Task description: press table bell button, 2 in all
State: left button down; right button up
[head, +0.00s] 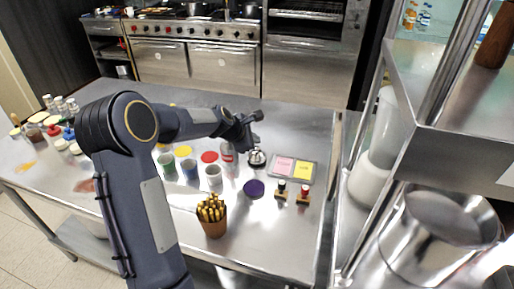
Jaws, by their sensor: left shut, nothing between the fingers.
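A silver table bell (257,160) with a dark base stands on the steel table, just left of a grey tray with a pink pad and a yellow pad. My left arm reaches in from the left over the table. Its gripper (254,142) is shut and empty, right above the bell in the picture. I cannot tell whether the fingertips touch the bell's button, because the gripper covers the top of the bell. I see only this one bell. My right gripper is not in view.
The grey tray (314,172) lies right of the bell. Two small stamps (303,194), a purple disc (253,188), a brown cup of fries-like sticks (212,216) and several paint cups stand nearby. A steel shelf rack (450,145) bounds the right side.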

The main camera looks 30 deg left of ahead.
pick_arm(q)
jog(key=shift+f, duration=0.15)
jog(key=shift+f+b, duration=0.3)
jog(key=shift+f+b, duration=0.45)
jog(key=shift+f, duration=0.1)
dwell(0.8)
jog(key=shift+r, duration=0.1)
jog(key=shift+r+p, duration=0.9)
notch_tip(320, 180, up, 5)
jog(key=p, duration=0.4)
jog(key=shift+p, duration=0.3)
